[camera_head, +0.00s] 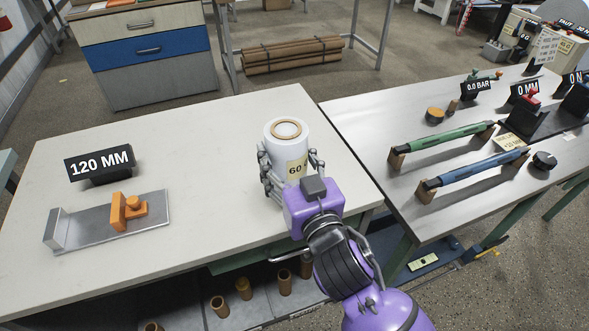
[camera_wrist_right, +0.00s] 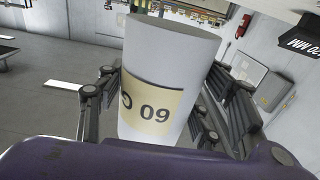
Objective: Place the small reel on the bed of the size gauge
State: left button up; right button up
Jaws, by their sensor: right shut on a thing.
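The small reel (camera_head: 285,137) is a white upright cylinder with a brown core ring on top and a tan label reading 60. My right gripper (camera_head: 290,172) is shut around its sides, over the right part of the pale table. In the right wrist view the reel (camera_wrist_right: 160,70) stands between the fingers of my right gripper (camera_wrist_right: 160,105), label toward the camera. I cannot tell whether its base touches the table. The size gauge (camera_head: 85,230) lies at the table's left, with a grey flat bed, an end stop and an orange slider (camera_head: 128,208). My left gripper is not in view.
A black sign reading 120 MM (camera_head: 99,165) stands behind the gauge. The pale table (camera_head: 200,150) is clear between gauge and reel. A second table (camera_head: 370,125) at right holds a green roller (camera_head: 440,137) and a blue roller (camera_head: 475,170) on wooden stands.

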jog(key=w+f, duration=0.1)
jog(key=f, duration=0.1)
jog(key=w+d+f, duration=0.1)
jog(key=w+f, duration=0.1)
jog(key=w+d+f, duration=0.1)
jog(key=w+f, duration=0.1)
jog(key=shift+w+b, duration=0.15)
jog(key=shift+b, duration=0.2)
jog(key=f, duration=0.3)
jog(key=shift+w+d+f+b, duration=0.1)
jog(key=shift+w+f+b, duration=0.2)
jog(key=shift+b, duration=0.1)
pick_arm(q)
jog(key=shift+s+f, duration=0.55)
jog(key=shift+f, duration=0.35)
pick_arm(e)
jog(key=shift+s+r, duration=0.1)
jog(key=shift+f, duration=0.25)
jog(key=o, duration=1.4)
